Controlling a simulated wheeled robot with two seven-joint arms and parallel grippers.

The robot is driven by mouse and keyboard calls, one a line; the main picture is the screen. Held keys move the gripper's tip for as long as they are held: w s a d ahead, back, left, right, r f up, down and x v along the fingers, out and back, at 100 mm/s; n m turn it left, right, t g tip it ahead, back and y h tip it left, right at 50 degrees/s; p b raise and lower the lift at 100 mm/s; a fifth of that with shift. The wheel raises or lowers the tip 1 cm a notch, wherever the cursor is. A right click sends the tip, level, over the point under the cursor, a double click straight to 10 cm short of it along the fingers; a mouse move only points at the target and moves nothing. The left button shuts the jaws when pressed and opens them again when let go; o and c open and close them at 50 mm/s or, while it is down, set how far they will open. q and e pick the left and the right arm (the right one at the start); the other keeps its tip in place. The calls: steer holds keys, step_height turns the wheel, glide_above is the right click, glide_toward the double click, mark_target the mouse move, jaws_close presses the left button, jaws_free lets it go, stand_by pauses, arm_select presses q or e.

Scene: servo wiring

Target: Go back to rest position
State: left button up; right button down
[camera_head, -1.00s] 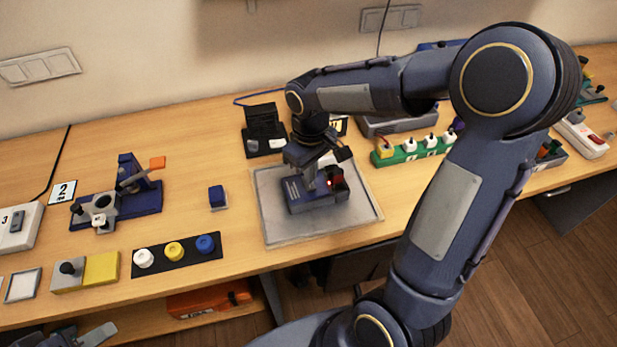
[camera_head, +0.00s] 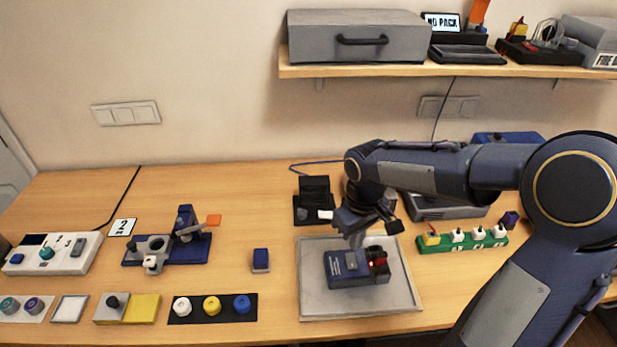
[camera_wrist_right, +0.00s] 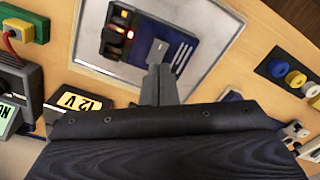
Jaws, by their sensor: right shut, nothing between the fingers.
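My right gripper (camera_head: 357,238) is above the grey tray (camera_head: 312,300) on the table, over a dark blue servo device (camera_head: 345,279) with a lit red light. In the right wrist view the gripper's fingers (camera_wrist_right: 157,72) are together with nothing between them. They overlap the blue device (camera_wrist_right: 172,40) in that picture; whether they touch it I cannot tell. My left gripper does not show in the current head view.
Left of the tray are a small blue block (camera_head: 261,261), a blue fixture (camera_head: 190,249) and a black strip with white, yellow and blue knobs (camera_head: 212,320). A green power strip (camera_head: 462,243) stands right. A shelf (camera_head: 400,71) with a grey case (camera_head: 358,37) is above.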

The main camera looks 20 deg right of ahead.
steer(key=s+a+r+m+t+y, duration=0.2)
steer(key=s+r, duration=0.1)
steer(key=s, duration=0.5)
steer(key=s+a+r+m+t+y, duration=0.1)
steer(key=s+a+r+m+t, duration=0.1)
steer(key=s, duration=0.7)
steer(key=shift+r+m+t+y, duration=0.4)
steer(key=shift+m+t, duration=0.1)
steer(key=shift+t, duration=0.3)
